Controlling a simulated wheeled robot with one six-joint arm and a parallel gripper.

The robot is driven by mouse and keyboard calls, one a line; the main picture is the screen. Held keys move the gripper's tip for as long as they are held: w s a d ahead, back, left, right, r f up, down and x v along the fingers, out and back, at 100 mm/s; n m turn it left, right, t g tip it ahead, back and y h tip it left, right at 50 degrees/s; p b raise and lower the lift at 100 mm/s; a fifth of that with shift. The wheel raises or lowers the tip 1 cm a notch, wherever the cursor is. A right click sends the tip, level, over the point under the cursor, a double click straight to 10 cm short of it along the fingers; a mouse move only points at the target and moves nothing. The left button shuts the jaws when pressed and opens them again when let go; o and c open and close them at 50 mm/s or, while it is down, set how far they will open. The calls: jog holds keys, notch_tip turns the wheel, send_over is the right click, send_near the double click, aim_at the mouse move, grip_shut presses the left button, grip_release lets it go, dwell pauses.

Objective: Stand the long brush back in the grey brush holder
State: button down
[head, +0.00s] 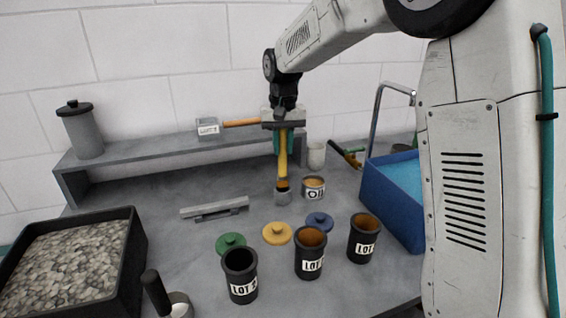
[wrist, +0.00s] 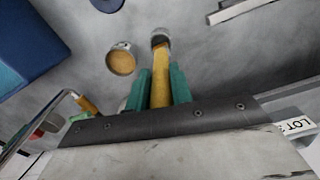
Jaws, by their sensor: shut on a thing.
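My gripper (head: 288,147) is at the middle back of the bench in the head view. Its green fingers are shut on the yellow handle of the long brush (head: 283,168), which points down, close to upright. In the wrist view, the brush (wrist: 160,85) runs out between the fingers (wrist: 160,72). Its far end meets a grey, cup-like piece (head: 283,197) with a brown-orange top; I cannot tell whether this is the brush head or the holder. A pale grey cup (head: 316,155) stands behind to the right, partly hidden in the wrist view.
An open OIL tin (head: 314,187) stands close right of the brush's lower end. Lids and black LOT pots (head: 310,255) stand in front. A grey bar (head: 215,207) lies left, a raised shelf (head: 130,158) runs behind, and a blue bin (head: 385,205) stands right.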

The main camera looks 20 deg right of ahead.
send_over(283, 177)
notch_tip(283, 177, down, 4)
jog(key=shift+w+f, duration=0.1)
jog(key=c, duration=1.2)
grip_release()
jog(key=shift+c, duration=0.2)
